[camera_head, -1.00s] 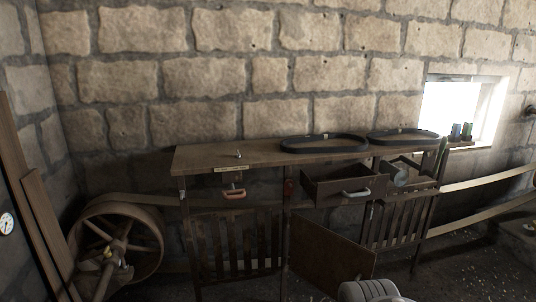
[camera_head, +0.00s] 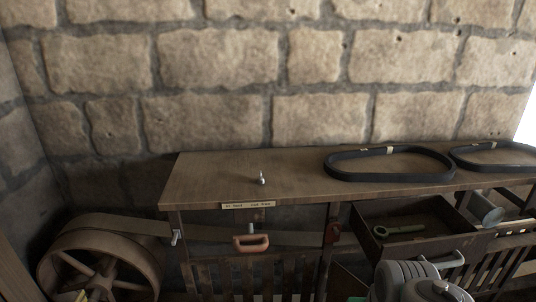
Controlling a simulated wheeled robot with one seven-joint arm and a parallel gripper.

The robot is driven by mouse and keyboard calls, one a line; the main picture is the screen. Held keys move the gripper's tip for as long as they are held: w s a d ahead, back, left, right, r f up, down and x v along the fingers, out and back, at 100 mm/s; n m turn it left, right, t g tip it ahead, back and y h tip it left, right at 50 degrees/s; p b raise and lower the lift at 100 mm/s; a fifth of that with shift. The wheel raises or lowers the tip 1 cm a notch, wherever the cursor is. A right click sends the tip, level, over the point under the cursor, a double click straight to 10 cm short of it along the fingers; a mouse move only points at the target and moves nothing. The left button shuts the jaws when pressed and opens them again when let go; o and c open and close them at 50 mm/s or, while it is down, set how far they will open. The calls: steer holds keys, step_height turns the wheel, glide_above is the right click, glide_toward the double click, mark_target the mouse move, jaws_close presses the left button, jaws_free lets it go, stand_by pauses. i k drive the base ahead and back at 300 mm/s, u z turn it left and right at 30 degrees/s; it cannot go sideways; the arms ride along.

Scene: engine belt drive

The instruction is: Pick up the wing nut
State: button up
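A small shiny metal piece (camera_head: 262,180), which looks like the wing nut, stands on the left part of the wooden workbench top (camera_head: 215,182). It is too small for its exact shape to be clear. Nothing touches it from the sides. A grey rounded part of my arm shows at the bottom right, well below and to the right of it. My gripper's fingers are not in view.
Two dark belts (camera_head: 335,170) (camera_head: 465,163) lie on the bench top to the right. An open drawer (camera_head: 420,249) with a greenish tool (camera_head: 398,230) juts out. A large wheel (camera_head: 100,268) stands lower left. A stone wall (camera_head: 215,60) rises behind.

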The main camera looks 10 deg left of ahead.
mark_target(260, 180)
steer(key=i, duration=1)
steer(key=u, duration=3.6)
